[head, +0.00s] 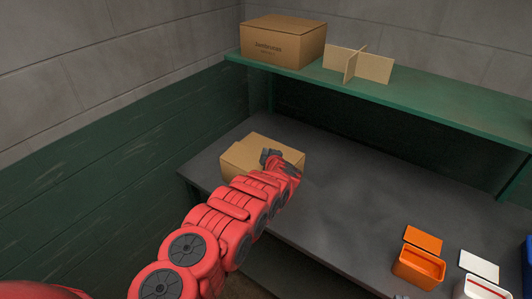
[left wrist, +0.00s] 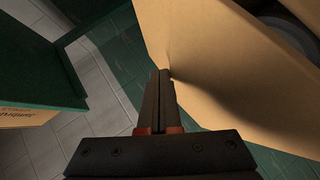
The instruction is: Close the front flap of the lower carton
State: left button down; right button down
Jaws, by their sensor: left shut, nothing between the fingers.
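The lower carton (head: 238,160) is a plain tan box on the grey worktop, near its left end. My left arm reaches across it and hides much of its front and top. My left gripper (head: 268,156) is at the carton, with its fingers shut and empty. In the left wrist view the shut fingertips (left wrist: 164,74) are at the edge of a large tan cardboard panel (left wrist: 225,65); I cannot tell whether they touch it. Which flap this panel is, and how far the front flap stands open, I cannot tell. My right gripper is not in view.
A closed carton (head: 283,43) and a cardboard divider (head: 358,66) stand on the green shelf (head: 420,103) above. An orange box (head: 418,268) and a white box (head: 480,288) are at the lower right. The middle of the grey worktop (head: 350,190) is clear.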

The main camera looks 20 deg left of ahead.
pick_arm(q)
jog(key=shift+w+f, duration=0.1)
jog(key=shift+f, duration=0.3)
jog(key=shift+r, duration=0.15)
dwell(0.4)
